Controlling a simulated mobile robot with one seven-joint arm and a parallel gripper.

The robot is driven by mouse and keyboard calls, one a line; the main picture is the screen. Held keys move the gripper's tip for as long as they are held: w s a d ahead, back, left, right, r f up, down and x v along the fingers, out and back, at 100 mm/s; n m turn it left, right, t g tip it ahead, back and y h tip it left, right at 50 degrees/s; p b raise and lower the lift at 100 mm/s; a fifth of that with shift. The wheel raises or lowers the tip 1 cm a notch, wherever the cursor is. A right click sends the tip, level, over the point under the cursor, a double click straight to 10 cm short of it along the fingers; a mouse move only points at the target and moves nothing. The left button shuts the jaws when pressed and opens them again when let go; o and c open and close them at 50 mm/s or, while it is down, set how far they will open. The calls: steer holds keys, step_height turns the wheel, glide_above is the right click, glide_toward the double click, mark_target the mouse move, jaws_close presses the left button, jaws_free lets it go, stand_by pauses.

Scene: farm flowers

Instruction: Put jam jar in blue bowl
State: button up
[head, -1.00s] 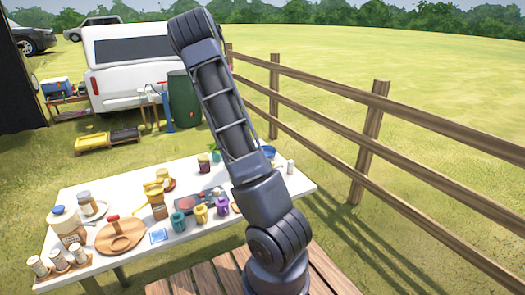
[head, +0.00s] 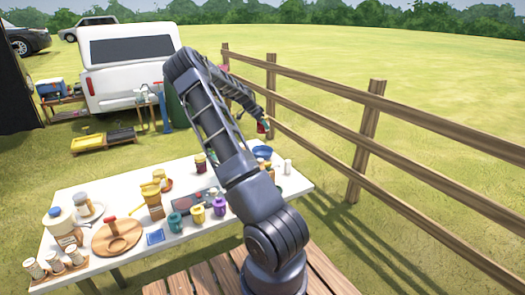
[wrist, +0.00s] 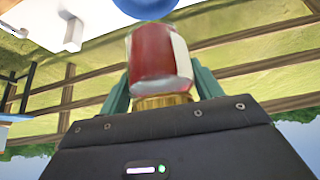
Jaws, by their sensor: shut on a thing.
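My gripper (head: 262,121) is shut on the jam jar (wrist: 160,57), a red jar with a pale label and a gold lid. In the wrist view the green fingers (wrist: 161,90) sit on either side of it by the lid. In the head view the held jar (head: 261,129) hangs in the air above the table's far right end. The bowl also shows cut off at the top of the wrist view (wrist: 146,8), close beyond the jar. Its inside is hidden there.
A small white container (head: 288,167) stands right of the bowl; it also shows in the wrist view (wrist: 73,35). Another dark red jar (head: 200,162), several mugs and a wooden board (head: 100,238) are on the white table (head: 150,184). A wooden fence (head: 365,140) runs behind.

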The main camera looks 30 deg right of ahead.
step_height(320, 180, down, 16)
steer(key=shift+f, duration=0.1)
stand_by(0.5)
steer(key=shift+f, duration=0.1)
steer(key=o, duration=1)
